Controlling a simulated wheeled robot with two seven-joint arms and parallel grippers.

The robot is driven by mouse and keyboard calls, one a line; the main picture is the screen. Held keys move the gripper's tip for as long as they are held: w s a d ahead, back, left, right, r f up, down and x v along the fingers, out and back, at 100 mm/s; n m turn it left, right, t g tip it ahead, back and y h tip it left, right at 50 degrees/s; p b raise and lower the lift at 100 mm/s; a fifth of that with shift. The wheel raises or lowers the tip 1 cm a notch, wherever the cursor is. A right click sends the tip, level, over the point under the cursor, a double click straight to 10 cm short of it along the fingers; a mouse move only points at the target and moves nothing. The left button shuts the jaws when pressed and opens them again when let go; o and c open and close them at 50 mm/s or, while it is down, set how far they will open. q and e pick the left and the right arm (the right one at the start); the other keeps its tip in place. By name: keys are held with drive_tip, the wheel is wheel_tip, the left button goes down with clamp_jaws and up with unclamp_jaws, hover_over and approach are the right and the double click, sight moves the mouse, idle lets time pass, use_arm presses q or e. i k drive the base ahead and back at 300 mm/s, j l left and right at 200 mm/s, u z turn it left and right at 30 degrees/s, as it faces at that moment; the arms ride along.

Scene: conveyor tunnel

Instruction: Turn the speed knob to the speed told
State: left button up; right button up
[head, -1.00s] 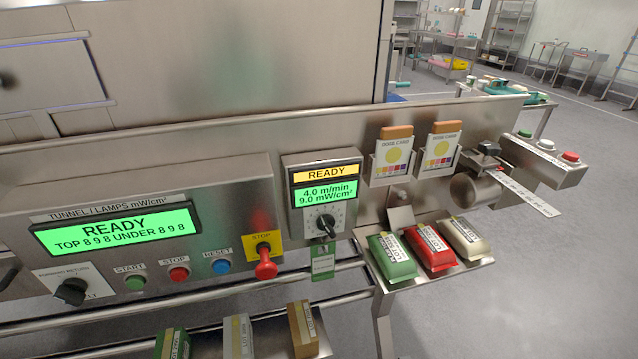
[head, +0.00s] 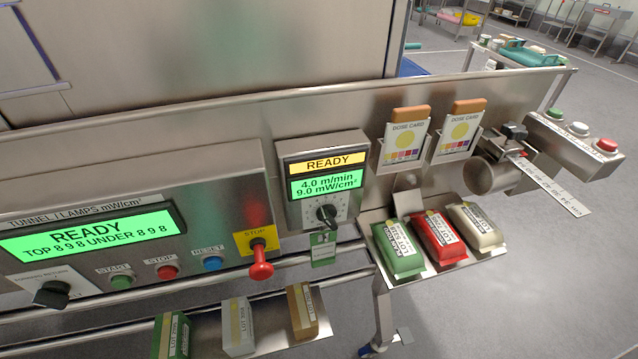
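The speed knob (head: 327,214) is a black rotary knob with a light pointer mark, on a white dial at the bottom of a small steel control box (head: 290,160). The green display (head: 327,184) above it reads 4.0 m/min and 9.0 mW/cm². A yellow strip (head: 326,163) over that reads READY. The exact mark the knob points to is too small to read. A green tag (head: 323,249) hangs below the box. Neither of my grippers is in the head view.
Left of the box is a panel with a READY display (head: 90,232), a selector (head: 52,293), start (head: 122,281), stop (head: 167,271) and reset (head: 212,263) buttons, and a red stop pull (head: 261,262). Packs (head: 398,250) lie on a right shelf. A rail (head: 290,262) runs below.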

sight(326, 213)
drive_tip(key=k+j+z, duration=0.1)
drive_tip(key=k+j, duration=0.2)
drive_tip(key=j, duration=0.2)
drive_tip(key=k+j+z, duration=0.1)
drive_tip(key=k+j, duration=0.2)
drive_tip(key=j, duration=0.15)
